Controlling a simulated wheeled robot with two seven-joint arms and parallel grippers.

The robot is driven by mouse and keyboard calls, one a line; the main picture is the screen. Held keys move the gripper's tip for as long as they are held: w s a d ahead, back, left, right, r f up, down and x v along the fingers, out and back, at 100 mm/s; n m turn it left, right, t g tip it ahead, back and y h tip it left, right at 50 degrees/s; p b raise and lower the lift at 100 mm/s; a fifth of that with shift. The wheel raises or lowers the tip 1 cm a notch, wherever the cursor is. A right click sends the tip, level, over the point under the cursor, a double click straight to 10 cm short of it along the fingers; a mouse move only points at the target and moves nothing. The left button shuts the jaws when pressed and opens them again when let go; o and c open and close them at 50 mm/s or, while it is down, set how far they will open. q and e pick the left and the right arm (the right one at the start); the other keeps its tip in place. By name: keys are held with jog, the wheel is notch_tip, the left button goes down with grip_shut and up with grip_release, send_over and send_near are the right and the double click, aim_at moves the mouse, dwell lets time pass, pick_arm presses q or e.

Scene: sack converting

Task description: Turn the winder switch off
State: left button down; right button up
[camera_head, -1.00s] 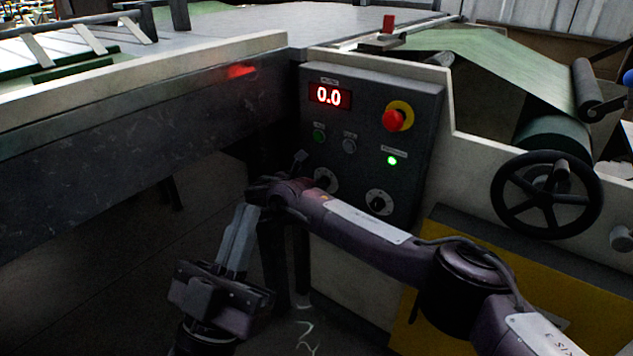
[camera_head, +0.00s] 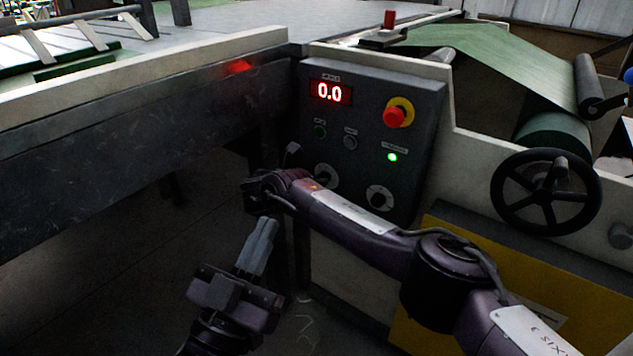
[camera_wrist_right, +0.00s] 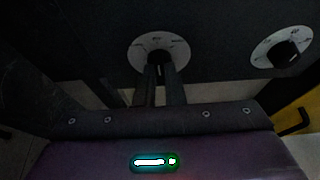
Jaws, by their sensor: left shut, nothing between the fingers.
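A dark control panel (camera_head: 365,175) carries two black rotary switches on white dials. The left switch (camera_head: 326,177) is partly covered by my right wrist; its dial also shows in the right wrist view (camera_wrist_right: 160,45). The right switch (camera_head: 379,198) is clear; it also shows in the right wrist view (camera_wrist_right: 283,52). Dial labels are too small to read. My right gripper (camera_wrist_right: 160,85) has its two fingers close together at the left switch's knob, with a narrow gap; whether they clamp it is unclear. My left gripper (camera_head: 267,226) is shut and empty, low in front of the machine.
The panel has a red display reading 0.0 (camera_head: 330,92), a red stop button (camera_head: 395,115) on yellow and a lit green lamp (camera_head: 392,157). A black handwheel (camera_head: 545,192) stands at right. A dark table side (camera_head: 140,130) runs along the left. Open floor lies below it.

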jog(key=o, duration=0.5)
jog(key=shift+c, duration=0.2)
